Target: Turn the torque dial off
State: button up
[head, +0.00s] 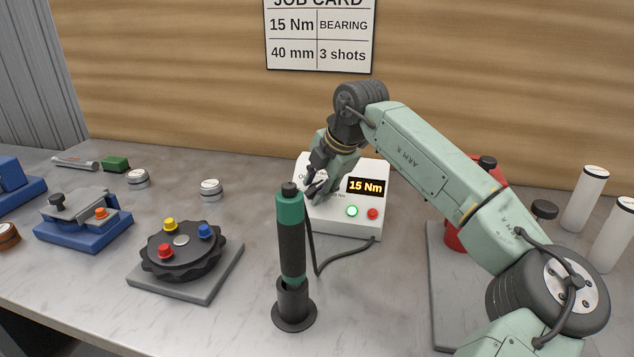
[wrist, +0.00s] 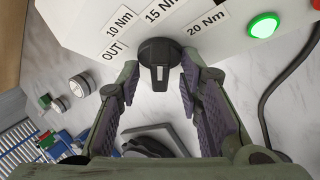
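The torque dial (wrist: 160,52) is a black knob with a white mark, on the white controller box (head: 338,222). In the wrist view, labels OUT, 10 Nm, 15 Nm and 20 Nm surround it. The box display (head: 366,187) reads 15 Nm, and a green light (head: 352,211) glows beside a red button (head: 373,213). My gripper (head: 316,190) is at the box's front face and mostly hides the dial in the head view. In the wrist view my gripper (wrist: 159,72) is open, fingertips on either side of the dial; contact cannot be told.
A green and black screwdriver (head: 289,240) stands upright in a holder just in front of the box, with a cable behind it. A black rotary fixture (head: 182,252) is at left. White cylinders (head: 586,197) stand at right. A job card (head: 320,35) hangs on the wall.

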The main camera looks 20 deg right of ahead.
grip_shut()
dwell(0.5)
